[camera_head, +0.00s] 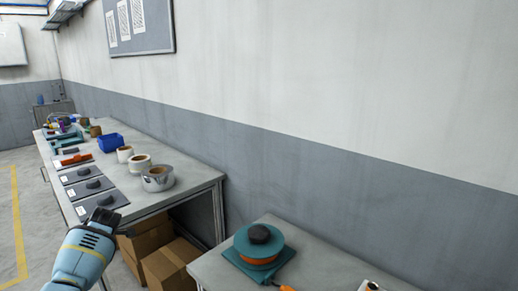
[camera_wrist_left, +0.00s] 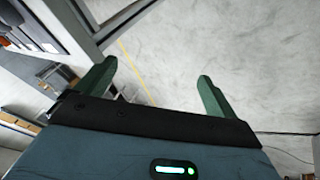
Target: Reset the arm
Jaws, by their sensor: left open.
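My left arm comes in from the lower left of the head view. Its dark gripper (camera_head: 103,216) is in front of the near end of the long table. Nothing is held. A teal and orange reel (camera_head: 258,246) with a black knob lies on a teal base on the near table. My right gripper is in neither view.
The long table (camera_head: 190,183) carries a silver roll (camera_head: 158,179), two paler rolls, a blue bin (camera_head: 110,143) and dark flat plates. Cardboard boxes (camera_head: 168,265) stand below it. The near table (camera_head: 222,272) is at lower right. A wall runs behind both tables.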

